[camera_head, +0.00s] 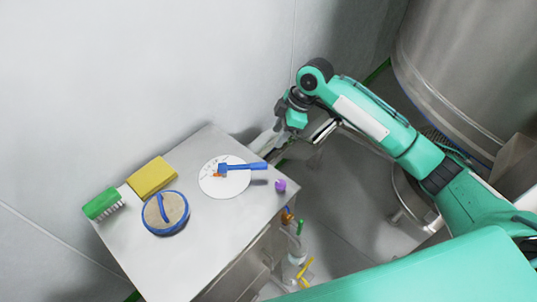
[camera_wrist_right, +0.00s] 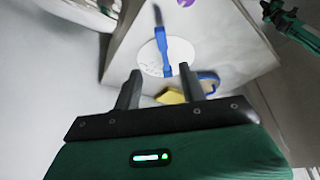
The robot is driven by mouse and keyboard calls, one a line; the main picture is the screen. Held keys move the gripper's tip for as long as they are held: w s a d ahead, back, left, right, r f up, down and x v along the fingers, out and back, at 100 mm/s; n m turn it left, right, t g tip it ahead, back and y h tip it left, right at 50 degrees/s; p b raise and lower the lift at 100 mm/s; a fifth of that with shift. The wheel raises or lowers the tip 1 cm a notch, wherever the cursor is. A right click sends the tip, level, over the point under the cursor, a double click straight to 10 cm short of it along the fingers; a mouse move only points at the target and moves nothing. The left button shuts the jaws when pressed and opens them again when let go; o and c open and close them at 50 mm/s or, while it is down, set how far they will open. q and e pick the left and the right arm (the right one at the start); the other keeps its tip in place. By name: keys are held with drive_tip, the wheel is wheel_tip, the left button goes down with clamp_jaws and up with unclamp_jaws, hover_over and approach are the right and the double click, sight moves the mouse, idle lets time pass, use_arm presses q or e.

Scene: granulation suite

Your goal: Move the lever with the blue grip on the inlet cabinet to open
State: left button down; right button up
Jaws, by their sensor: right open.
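A T-shaped piece with a blue handle (camera_head: 247,167) lies across a white disc (camera_head: 211,184) on the grey cabinet top (camera_head: 190,255). I cannot tell whether this is the lever or a loose tool. No other blue-grip lever is clear. The blue piece (camera_wrist_right: 166,58) also shows over the disc (camera_wrist_right: 150,58) in the right wrist view, beyond the fingers. My right gripper (camera_head: 270,145) is at the cabinet's far right corner, apart from the blue piece. In the wrist view it (camera_wrist_right: 170,86) is open and empty.
A green brush (camera_head: 101,203), a yellow sponge (camera_head: 151,177) and a blue-rimmed round item (camera_head: 165,212) occupy the top's left. A purple ball (camera_head: 280,186) is near its right edge. A large steel vessel (camera_head: 475,65) is at right.

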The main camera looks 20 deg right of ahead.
drive_tip(key=p, duration=0.1)
approach(259, 164)
drive_tip(key=p+x, duration=0.1)
drive_tip(key=x, duration=0.6)
drive_tip(key=shift+s+a+f, duration=0.1)
drive_tip(key=shift+a+f, duration=0.15)
drive_tip(key=shift+f, duration=0.4)
use_arm(q)
drive_tip(key=shift+s+a+r, duration=0.1)
drive_tip(key=shift+a+r, duration=0.05)
drive_tip(key=shift+r, duration=0.45)
drive_tip(key=shift+s+a+r, duration=0.1)
drive_tip(key=shift+a+r, duration=0.05)
drive_tip(key=shift+r, duration=0.4)
drive_tip(key=shift+a, duration=0.2)
use_arm(e)
clamp_jaws()
